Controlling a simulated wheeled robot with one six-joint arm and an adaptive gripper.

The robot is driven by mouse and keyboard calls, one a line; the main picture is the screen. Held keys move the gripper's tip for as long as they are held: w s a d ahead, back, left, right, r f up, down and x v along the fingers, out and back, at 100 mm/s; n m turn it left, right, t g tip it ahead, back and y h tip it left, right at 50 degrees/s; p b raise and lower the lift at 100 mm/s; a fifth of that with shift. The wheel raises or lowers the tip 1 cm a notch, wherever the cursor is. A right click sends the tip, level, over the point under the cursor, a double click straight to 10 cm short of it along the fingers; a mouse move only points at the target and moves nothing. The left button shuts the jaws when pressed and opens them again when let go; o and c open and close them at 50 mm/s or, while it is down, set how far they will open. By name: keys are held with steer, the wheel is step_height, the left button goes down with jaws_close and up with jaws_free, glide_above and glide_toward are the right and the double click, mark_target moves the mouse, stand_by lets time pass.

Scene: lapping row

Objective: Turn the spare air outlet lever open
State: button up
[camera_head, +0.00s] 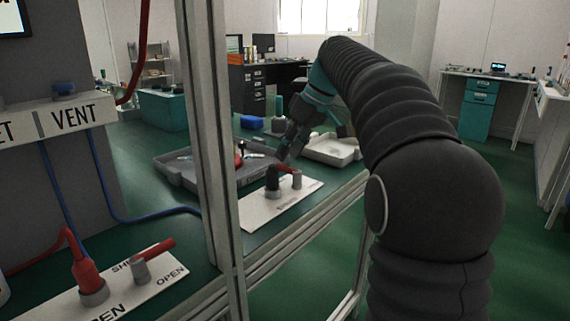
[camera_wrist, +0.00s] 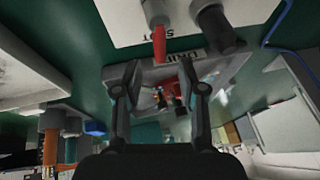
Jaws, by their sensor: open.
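A white plate (camera_head: 262,211) beyond the frame post carries a dark upright fitting (camera_head: 272,181) and a grey post (camera_head: 297,179) with a short red lever (camera_head: 285,169). I take this to be the spare air outlet. In the wrist view the red lever (camera_wrist: 159,43) sticks out from the grey post (camera_wrist: 155,12), beside dark lettering that seems to read SHUT. The dark fitting (camera_wrist: 213,27) stands to its right. My gripper (camera_head: 285,152) is above and just behind the lever. In the wrist view my gripper (camera_wrist: 161,92) has its fingers spread, with nothing held; the lever is beyond the fingertips.
An upright metal post (camera_head: 210,130) and rail (camera_head: 300,232) stand between my camera and the plate. A grey tray (camera_head: 178,174) with small items lies behind. A nearer plate (camera_head: 128,288) has another red lever (camera_head: 155,249), marked SHUT and OPEN, below a VENT sign (camera_head: 73,118).

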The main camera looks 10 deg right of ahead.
steer(key=shift+x, duration=1.5)
jaws_close()
steer(key=m, duration=0.2)
steer(key=d+m+t+h, duration=0.1)
steer(key=m, duration=0.1)
steer(key=shift+w+d+r+p, duration=0.1)
steer(key=shift+w+d+p, duration=0.1)
steer(key=shift+p, duration=0.2)
steer(key=m, duration=0.1)
steer(key=d+m+t+h, duration=0.1)
steer(key=m, duration=0.1)
steer(key=m+h+p, duration=0.1)
steer(key=m, duration=0.1)
steer(key=shift+d, duration=0.25)
steer(key=m, duration=0.1)
steer(key=d+m+h+p, duration=0.1)
steer(key=m, duration=0.1)
steer(key=s+m+h, duration=0.1)
steer(key=m, duration=0.1)
steer(key=shift+d+t, duration=0.25)
steer(key=shift+t, duration=0.05)
steer(key=shift+s+d+m+h+p, duration=0.25)
steer(key=shift+m+h, duration=0.2)
steer(key=shift+m, duration=0.55)
steer(key=shift+s+d+m+h+p, duration=0.2)
steer(key=shift+m+h, duration=0.25)
steer(key=shift+m, duration=0.55)
